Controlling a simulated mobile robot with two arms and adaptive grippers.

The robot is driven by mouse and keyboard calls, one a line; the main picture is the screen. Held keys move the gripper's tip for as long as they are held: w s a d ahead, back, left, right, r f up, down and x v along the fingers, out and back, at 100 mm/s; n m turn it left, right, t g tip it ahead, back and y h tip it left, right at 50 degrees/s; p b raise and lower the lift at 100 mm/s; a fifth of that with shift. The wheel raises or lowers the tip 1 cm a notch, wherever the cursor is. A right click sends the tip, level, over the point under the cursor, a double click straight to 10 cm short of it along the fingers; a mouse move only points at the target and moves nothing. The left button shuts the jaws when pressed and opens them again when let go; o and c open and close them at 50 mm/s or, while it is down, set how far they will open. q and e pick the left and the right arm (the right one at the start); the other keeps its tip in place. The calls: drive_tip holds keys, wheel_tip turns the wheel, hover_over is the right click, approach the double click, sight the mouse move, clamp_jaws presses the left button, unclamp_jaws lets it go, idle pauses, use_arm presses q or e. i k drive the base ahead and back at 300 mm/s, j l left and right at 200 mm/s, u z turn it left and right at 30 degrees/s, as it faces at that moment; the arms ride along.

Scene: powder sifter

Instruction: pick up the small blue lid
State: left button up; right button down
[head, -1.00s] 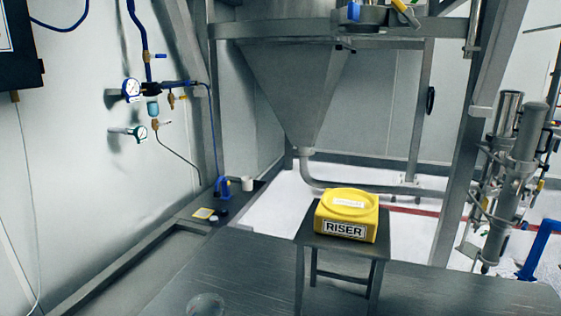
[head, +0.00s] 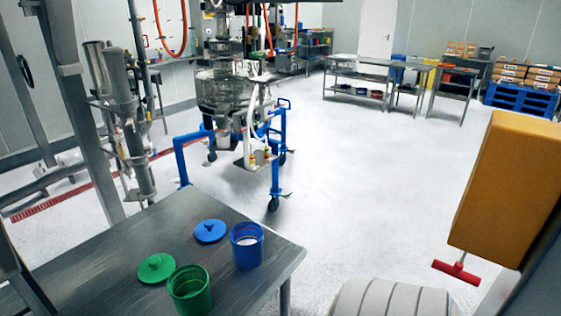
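The small blue lid (head: 210,231) lies flat on the grey metal table (head: 217,281), near its far right corner, with a raised grip on top. A blue cup (head: 247,246) stands just right of it, open, with something pale inside. A green lid (head: 156,268) lies to the left and nearer, and an open green cup (head: 190,292) stands at the near side. Neither of my grippers is in the head view.
A steel post and cylinder (head: 128,130) stand behind the table's left side. A blue wheeled frame (head: 277,170) with a vessel stands beyond it. A yellow-orange box shape (head: 508,190) fills the right side. The white floor (head: 370,190) is mostly open.

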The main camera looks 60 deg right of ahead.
sight(212, 230)
drive_tip(key=z, duration=1.65)
